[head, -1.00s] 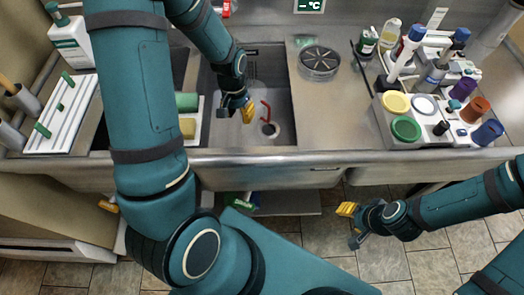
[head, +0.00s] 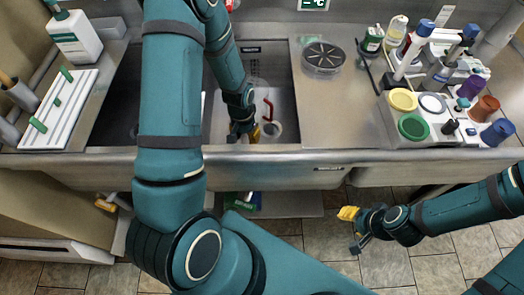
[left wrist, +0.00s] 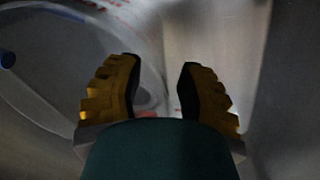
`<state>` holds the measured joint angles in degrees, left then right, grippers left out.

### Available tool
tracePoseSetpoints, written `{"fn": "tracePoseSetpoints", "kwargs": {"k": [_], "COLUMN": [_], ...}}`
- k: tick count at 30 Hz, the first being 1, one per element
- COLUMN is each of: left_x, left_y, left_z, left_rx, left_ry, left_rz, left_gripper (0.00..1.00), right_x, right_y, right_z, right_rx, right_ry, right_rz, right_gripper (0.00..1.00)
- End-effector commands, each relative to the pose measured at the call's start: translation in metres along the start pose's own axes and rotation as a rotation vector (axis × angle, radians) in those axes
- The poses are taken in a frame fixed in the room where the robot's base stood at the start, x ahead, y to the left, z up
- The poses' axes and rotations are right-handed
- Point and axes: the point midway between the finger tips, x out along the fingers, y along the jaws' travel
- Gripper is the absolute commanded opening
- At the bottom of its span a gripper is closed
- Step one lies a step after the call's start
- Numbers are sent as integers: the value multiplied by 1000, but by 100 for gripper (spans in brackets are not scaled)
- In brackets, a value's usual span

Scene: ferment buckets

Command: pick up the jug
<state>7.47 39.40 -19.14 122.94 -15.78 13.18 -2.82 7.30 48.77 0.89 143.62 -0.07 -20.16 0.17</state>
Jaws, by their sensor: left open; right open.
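What looks like the jug (head: 275,128), pale with a red handle (head: 268,108), is in the sink basin, partly hidden by my left gripper. My left gripper (head: 245,136) is low in the basin, just left of it. In the left wrist view, the open yellow fingers (left wrist: 160,85) have nothing clearly between them. A large clear round rim (left wrist: 75,70) fills the left of that dark view, with red marks near the fingertips. I cannot tell whether the fingers touch anything. My right gripper (head: 351,230) is open and empty in front of the counter, above the floor.
A white soap bottle (head: 76,38) and a slotted white rack (head: 62,108) stand on the left. A round metal strainer (head: 323,57) lies on the clear steel counter (head: 330,115). A tray with coloured lids (head: 403,99) and bottles crowds the right. The sink's front edge lies below my left arm.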

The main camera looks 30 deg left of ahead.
Motion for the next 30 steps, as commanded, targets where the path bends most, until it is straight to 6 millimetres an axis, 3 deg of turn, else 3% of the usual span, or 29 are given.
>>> {"fn": "tracePoseSetpoints", "kwargs": {"k": [5,6,9,24,30], "left_x": [0,0,0,-1,-13], "left_y": [0,0,0,0,1], "left_z": [0,0,0,0,-1], "left_rx": [0,0,1,1,1], "left_ry": [1,1,1,0,3], "left_rz": [0,0,0,0,0], "left_gripper": [37,33,0,0,0], "right_x": [0,0,0,0,-4], "right_y": [0,0,0,0,-1], "right_z": [0,0,0,0,0], "right_rx": [0,0,0,0,0], "right_ry": [1,1,1,0,-1], "right_rz": [0,0,0,0,0], "right_gripper": [47,47,47,47,47]}}
